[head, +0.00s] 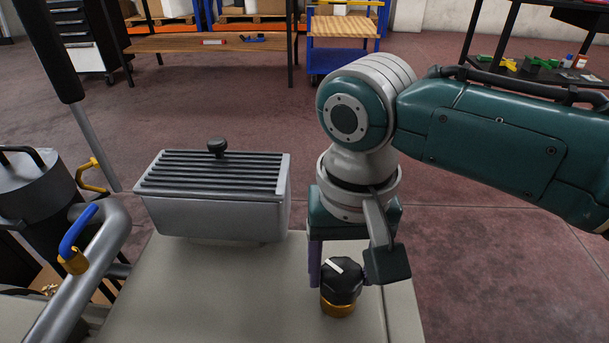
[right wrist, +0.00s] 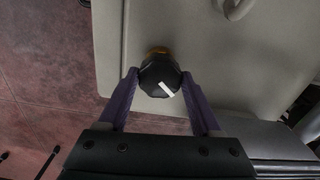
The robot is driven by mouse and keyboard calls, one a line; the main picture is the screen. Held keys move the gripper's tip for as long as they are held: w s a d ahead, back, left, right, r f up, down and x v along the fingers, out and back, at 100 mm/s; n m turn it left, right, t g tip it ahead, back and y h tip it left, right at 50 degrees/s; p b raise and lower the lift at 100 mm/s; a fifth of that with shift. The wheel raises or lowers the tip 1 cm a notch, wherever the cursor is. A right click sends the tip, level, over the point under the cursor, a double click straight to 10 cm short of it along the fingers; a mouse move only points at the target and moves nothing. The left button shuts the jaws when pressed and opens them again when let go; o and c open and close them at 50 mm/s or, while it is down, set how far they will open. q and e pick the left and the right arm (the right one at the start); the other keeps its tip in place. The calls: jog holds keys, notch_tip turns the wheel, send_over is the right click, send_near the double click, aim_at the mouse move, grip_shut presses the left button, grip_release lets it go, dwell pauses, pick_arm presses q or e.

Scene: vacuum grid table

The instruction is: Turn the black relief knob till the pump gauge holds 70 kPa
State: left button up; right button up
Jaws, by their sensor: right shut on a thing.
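The black relief knob (head: 341,280) stands on a brass base (head: 337,307) near the right edge of the grey cabinet top. It has a white pointer mark, which in the head view points to the upper left. My right gripper (right wrist: 160,82) is shut on the knob, with a purple finger on each side of it in the right wrist view. The knob shows there too (right wrist: 157,74), its white mark slanting to the lower right. The pump gauge is not in view, so its reading cannot be told. My left gripper is not in view.
A grey box with a slatted top and small black knob (head: 217,147) stands behind on the cabinet top (head: 240,300). At the left are a grey pipe with a blue-handled valve (head: 76,232) and a dark canister (head: 35,190). Open floor lies to the right.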

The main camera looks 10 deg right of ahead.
jog(key=c, duration=0.4)
jog(key=shift+r+n+p, duration=0.15)
jog(key=shift+n+p, duration=1.3)
jog(key=shift+n, duration=0.35)
jog(key=n+p, duration=0.1)
jog(key=n, duration=0.2)
jog(key=shift+n, duration=0.3)
jog(key=n+p, duration=0.1)
jog(key=n, duration=0.9)
jog(key=shift+p, duration=0.4)
jog(key=shift+n, duration=0.4)
